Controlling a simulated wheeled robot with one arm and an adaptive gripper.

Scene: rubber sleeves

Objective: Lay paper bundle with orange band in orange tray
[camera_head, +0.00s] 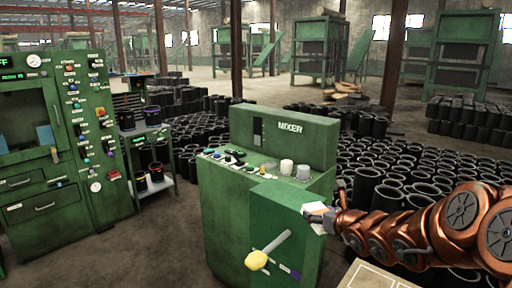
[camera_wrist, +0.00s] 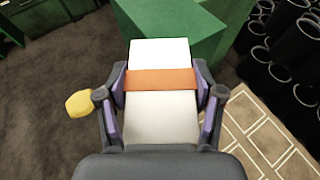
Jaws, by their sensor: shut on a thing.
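A white paper bundle (camera_wrist: 160,118) with an orange band (camera_wrist: 160,82) around its middle fills the centre of the wrist view. My gripper (camera_wrist: 160,92) is shut on it, with one purple-padded finger at each side near the band. In the head view my gripper (camera_head: 329,217) is at the right end of the green mixer console, with the white bundle (camera_head: 316,208) at its tip. The bundle is held above the floor, and I cannot tell whether it touches the console. I make out no orange tray in either view.
The green mixer console (camera_head: 285,157) has a lever with a yellow knob (camera_head: 257,260) in front. A beige surface marked in a grid (camera_head: 382,277) lies below my arm. Many black sleeves (camera_head: 420,165) stand behind. A green control cabinet (camera_head: 50,140) is at left; floor between is clear.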

